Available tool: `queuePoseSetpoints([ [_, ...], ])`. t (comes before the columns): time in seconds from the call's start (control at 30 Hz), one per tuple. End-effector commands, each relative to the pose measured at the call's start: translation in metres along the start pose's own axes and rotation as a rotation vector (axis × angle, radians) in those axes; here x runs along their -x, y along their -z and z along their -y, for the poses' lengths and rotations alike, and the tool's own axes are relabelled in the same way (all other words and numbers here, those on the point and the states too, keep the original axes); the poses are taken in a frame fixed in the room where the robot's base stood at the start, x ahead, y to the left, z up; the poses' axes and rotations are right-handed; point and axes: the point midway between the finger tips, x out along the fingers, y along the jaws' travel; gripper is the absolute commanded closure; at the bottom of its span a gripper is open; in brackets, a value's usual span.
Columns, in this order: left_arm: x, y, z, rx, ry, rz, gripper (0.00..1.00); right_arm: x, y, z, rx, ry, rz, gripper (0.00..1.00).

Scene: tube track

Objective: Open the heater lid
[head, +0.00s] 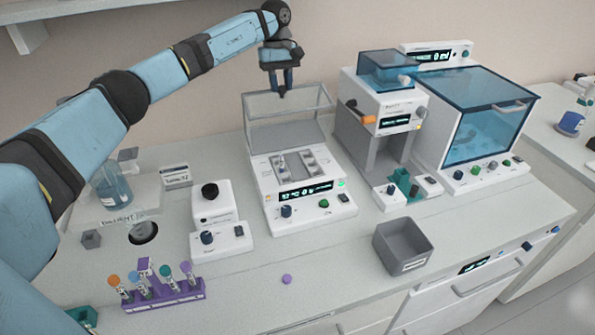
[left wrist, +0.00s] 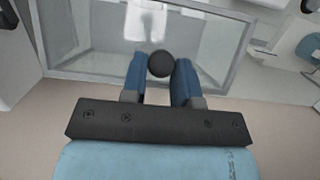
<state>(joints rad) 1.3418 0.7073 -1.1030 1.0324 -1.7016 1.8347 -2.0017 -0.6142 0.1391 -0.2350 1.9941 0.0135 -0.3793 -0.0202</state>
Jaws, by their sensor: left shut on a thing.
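The heater (head: 306,203) is a white block unit with a lit display, a blue knob and a green button on its front. Its clear, grey-framed lid (head: 285,133) stands raised at the back of the unit. My left gripper (head: 282,92) is at the lid's top edge, reaching in from the left. In the left wrist view its two blue fingers (left wrist: 161,82) are shut on a round dark knob (left wrist: 160,63) at the lid's edge. The lid (left wrist: 70,72) spreads out beyond the fingers there. My right gripper is not in view.
A purple rack (head: 165,296) with several capped tubes stands at the front left. A small white device (head: 214,205) is left of the heater. A grey bin (head: 404,246) and a blue-lidded machine (head: 490,125) are to the right. A purple cap (head: 287,279) lies on the bench.

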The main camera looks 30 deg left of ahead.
Motion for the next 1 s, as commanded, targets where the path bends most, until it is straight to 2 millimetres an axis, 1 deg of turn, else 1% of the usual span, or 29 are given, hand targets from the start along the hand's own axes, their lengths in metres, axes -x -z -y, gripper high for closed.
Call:
queuePoseSetpoints([
  [0.1, 0.002, 0.008, 0.0, 0.001, 0.0, -0.001, 0.86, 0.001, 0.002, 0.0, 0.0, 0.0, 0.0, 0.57],
  [0.2, 0.003, 0.012, 0.0, 0.001, 0.0, -0.001, 0.86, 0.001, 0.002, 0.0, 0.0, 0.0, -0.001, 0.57],
  [0.57, 0.003, 0.015, 0.0, 0.0, 0.0, -0.001, 0.86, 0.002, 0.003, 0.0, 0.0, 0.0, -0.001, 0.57],
  [0.83, 0.003, 0.039, 0.0, 0.003, 0.001, -0.001, 0.86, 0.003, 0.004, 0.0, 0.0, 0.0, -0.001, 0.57],
  [1.0, 0.003, 0.049, 0.0, 0.001, 0.001, -0.001, 0.86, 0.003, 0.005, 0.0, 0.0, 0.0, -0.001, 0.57],
])
